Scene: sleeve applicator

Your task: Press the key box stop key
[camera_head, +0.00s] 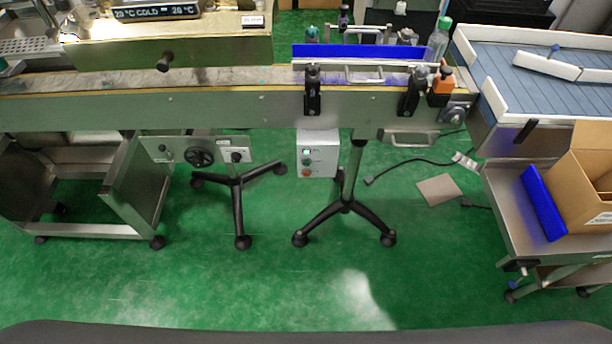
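The key box (318,153) is a small light grey box fixed below the front side of the conveyor, near the middle of the view. Its face carries a short column of small round keys. A green lit one is at the top, a dark one is in the middle, and a red-orange key (306,173) is at the bottom. Labels beside the keys are too small to read, so I cannot confirm which is marked stop. Neither of my grippers shows in the head view.
The long conveyor (220,108) runs across above the key box. A black tripod stand (346,207) stands right of the box, another (237,187) to its left. A cart with a cardboard box (585,190) is at right. The green floor (270,280) in front is clear.

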